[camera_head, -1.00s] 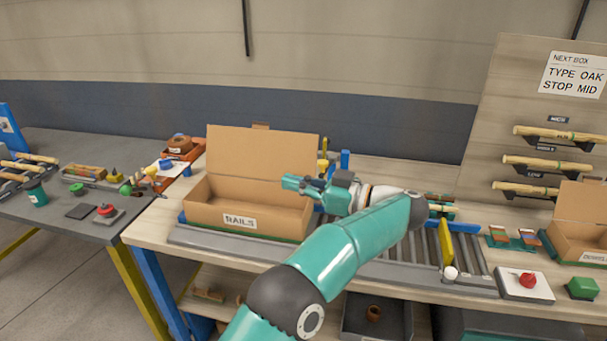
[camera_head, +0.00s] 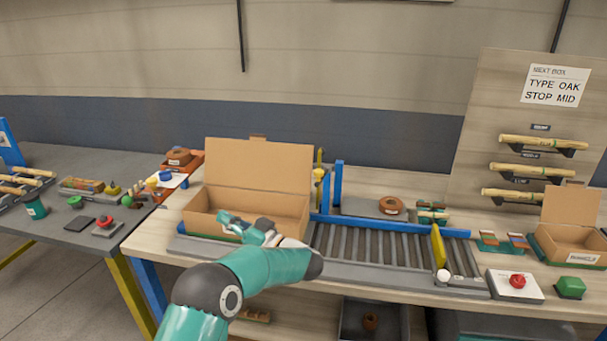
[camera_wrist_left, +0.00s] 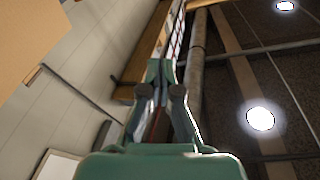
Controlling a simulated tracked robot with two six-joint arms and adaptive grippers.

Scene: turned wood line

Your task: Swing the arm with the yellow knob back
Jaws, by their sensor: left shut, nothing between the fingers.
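A small yellow piece (camera_head: 319,173), which looks like the yellow knob, shows beside blue uprights (camera_head: 338,186) just right of the open cardboard box (camera_head: 258,165). The left wrist view shows the left gripper (camera_wrist_left: 161,70) pointing past a wall and ceiling lamps; no knob shows there. My right gripper is not in view.
A roller conveyor (camera_head: 375,250) runs right from the box to a yellow plate (camera_head: 438,246) with a white ball (camera_head: 442,276). A red button (camera_head: 517,281) and a smaller box (camera_head: 570,235) stand at the right. A grey plate with a brown ring (camera_head: 391,205) lies behind the rollers.

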